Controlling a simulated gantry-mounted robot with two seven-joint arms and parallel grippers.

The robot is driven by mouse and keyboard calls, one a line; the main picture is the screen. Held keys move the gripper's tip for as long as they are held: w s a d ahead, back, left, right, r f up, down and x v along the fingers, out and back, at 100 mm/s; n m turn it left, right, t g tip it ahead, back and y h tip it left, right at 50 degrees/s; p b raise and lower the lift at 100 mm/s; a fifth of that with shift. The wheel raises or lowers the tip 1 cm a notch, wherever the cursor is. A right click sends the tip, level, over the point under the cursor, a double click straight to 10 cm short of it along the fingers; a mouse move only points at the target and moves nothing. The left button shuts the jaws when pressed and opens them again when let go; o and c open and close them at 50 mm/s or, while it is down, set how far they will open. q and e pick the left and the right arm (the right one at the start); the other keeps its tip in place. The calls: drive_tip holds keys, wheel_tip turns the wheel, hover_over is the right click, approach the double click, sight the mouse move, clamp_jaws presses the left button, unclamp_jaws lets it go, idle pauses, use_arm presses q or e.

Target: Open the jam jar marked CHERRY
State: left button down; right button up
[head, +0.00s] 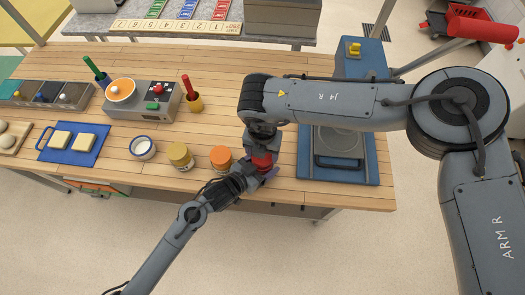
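A red jar or lid (262,163) is partly visible near the front edge of the wooden table. My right gripper (262,150) reaches down onto it from above. My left gripper (254,175) reaches it from the lower left, low at its side. The grippers cover most of it, so its label and any grip on it are hidden. To its left stand an orange-lidded jar (221,157), a yellow-lidded jar (181,156) and a white-topped pot (143,148). I cannot read CHERRY on any of them.
A blue-based device (338,165) stands right of the jar, under my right arm. A blue board (72,144) with pale slices, a grey control box (143,101) and a red-handled tool in a holder (193,100) stand left. The table's back middle (215,75) is clear.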

drive_tip(key=shift+r, duration=0.1)
drive_tip(key=shift+r, duration=1.9)
use_arm(q)
unclamp_jaws()
drive_tip(key=shift+s, duration=0.1)
